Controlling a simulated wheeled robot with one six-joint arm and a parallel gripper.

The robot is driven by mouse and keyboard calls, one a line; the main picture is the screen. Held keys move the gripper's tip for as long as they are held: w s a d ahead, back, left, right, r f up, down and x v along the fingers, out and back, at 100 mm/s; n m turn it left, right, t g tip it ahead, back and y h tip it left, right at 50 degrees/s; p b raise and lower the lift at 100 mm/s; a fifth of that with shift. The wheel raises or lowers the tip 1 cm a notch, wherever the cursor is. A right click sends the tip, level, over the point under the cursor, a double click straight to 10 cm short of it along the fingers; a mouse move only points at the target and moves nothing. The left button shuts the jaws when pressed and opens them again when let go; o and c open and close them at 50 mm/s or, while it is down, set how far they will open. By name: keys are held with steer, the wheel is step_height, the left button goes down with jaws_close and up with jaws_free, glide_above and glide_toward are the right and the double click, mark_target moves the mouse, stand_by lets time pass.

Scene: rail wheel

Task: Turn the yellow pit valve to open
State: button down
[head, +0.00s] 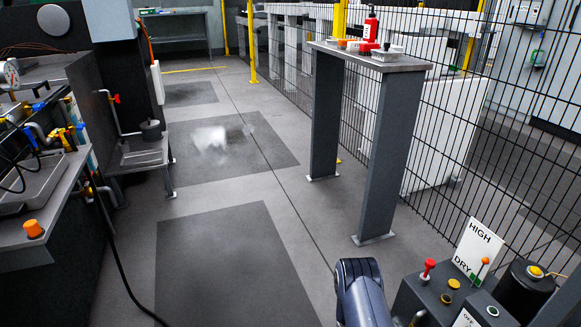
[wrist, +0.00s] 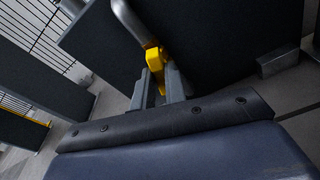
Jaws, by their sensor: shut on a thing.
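The yellow valve (wrist: 153,57) shows in the wrist view at the end of a bent grey pipe (wrist: 128,18). My gripper (wrist: 159,76) is shut on the valve's yellow handle, with one grey finger on each side of it. The lower part of the handle shows between the fingers. How far the handle is turned cannot be told. In the head view, my arm is at the bottom right, and my gripper and the held valve cannot be made out.
A control box (head: 450,300) with buttons, a red-topped lever and a "HIGH DRY" sign (head: 474,247) stands at the right. A narrow grey table (head: 412,66) stands before a mesh fence. A bench (head: 28,255) with pipes is at left.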

steer(key=shift+n, duration=0.3)
steer(key=n, duration=0.2)
steer(key=shift+n+g, duration=0.3)
steer(key=shift+g, duration=0.1)
steer(key=c, duration=1.3)
jaws_free()
steer(key=shift+f+v, duration=0.2)
steer(key=shift+v, duration=0.95)
steer(key=shift+f+v, duration=0.2)
steer(key=shift+v, duration=0.95)
steer(key=shift+f+v, duration=0.2)
steer(key=shift+v, duration=1)
steer(key=x, duration=0.4)
steer(key=r+x, duration=0.1)
steer(key=x, duration=0.1)
steer(key=shift+w+d, duration=0.2)
steer(key=shift+d, duration=0.25)
